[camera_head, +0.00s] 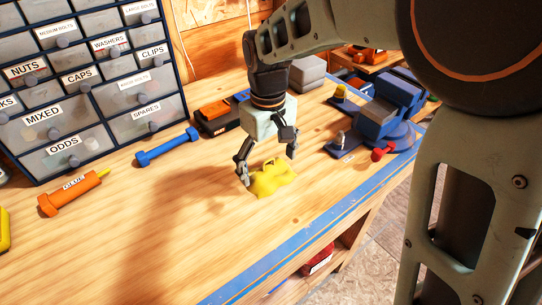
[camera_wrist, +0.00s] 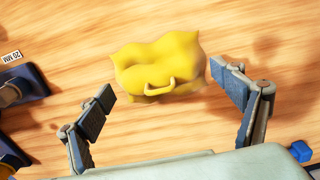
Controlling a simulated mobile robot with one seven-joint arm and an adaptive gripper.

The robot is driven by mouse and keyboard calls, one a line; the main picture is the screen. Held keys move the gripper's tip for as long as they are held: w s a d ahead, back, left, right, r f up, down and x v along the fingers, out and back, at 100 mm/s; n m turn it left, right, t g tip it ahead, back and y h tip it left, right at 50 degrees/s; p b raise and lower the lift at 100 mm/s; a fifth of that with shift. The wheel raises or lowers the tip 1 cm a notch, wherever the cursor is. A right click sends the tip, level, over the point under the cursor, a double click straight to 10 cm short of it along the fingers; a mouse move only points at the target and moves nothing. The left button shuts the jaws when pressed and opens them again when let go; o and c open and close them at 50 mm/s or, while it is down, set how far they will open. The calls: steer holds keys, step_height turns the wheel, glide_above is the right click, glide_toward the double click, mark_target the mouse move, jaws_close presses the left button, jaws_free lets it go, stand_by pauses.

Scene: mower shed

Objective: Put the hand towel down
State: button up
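The yellow hand towel (camera_head: 273,181) lies crumpled on the wooden workbench (camera_head: 190,230), near its blue front edge. My gripper (camera_head: 267,167) points down at the towel, with one finger at its left and the other at its upper right. In the wrist view the towel (camera_wrist: 165,58) shows in full, with a small loop on its near side. My gripper's two fingers (camera_wrist: 162,82) are spread wide, one on each side of the towel. A gap shows at the left finger; the right fingertip is close to the towel's edge, and I cannot tell if it touches.
A blue dumbbell-shaped tool (camera_head: 167,147) and an orange glue tube (camera_head: 73,194) lie to the left. A labelled drawer cabinet (camera_head: 75,75) stands behind. A blue vise (camera_head: 384,115) is at the right. The bench left of the towel is clear.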

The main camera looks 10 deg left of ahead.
mark_target(269, 160)
step_height(269, 160, up, 12)
steer(key=p, duration=0.1)
steer(key=shift+r, duration=0.15)
stand_by(0.4)
